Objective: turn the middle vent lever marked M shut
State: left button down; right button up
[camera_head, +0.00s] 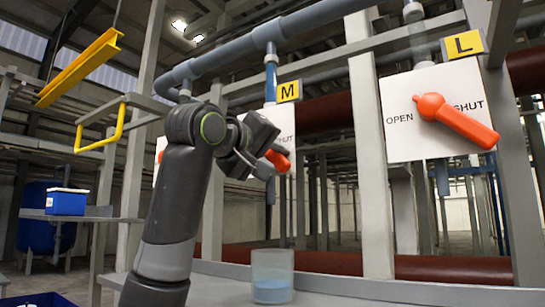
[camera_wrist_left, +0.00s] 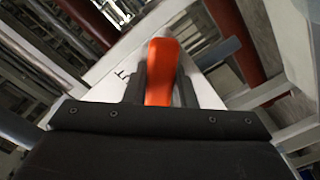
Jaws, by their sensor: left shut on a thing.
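The middle vent lever (camera_head: 279,160) is orange and sits on a white plate under the yellow M sign (camera_head: 288,91). My left gripper (camera_head: 272,166) is at this lever, and its arm hides much of the plate. In the left wrist view, the orange lever (camera_wrist_left: 162,72) stands between the two dark fingers of my left gripper (camera_wrist_left: 160,88), which is shut on it. Part of the plate's lettering shows beside the lever, but I cannot read the word. My right gripper is not in view.
The L plate (camera_head: 400,95) at right carries an orange lever (camera_head: 455,117) pointing down toward the right. A glass container (camera_head: 272,277) with blue liquid stands on the grey bench (camera_head: 340,290) below. A yellow bar (camera_head: 82,68) hangs at upper left. A blue box (camera_head: 67,203) stands at left.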

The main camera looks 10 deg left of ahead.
pick_arm(q)
jog(key=shift+r, duration=0.2)
jog(key=c, duration=1.4)
grip_release()
jog(key=shift+o, duration=1)
jog(key=shift+f, duration=0.1)
jog(key=b+v, duration=0.8)
jog(key=v, duration=0.9)
jog(key=shift+s, duration=0.15)
jog(key=shift+a, duration=0.1)
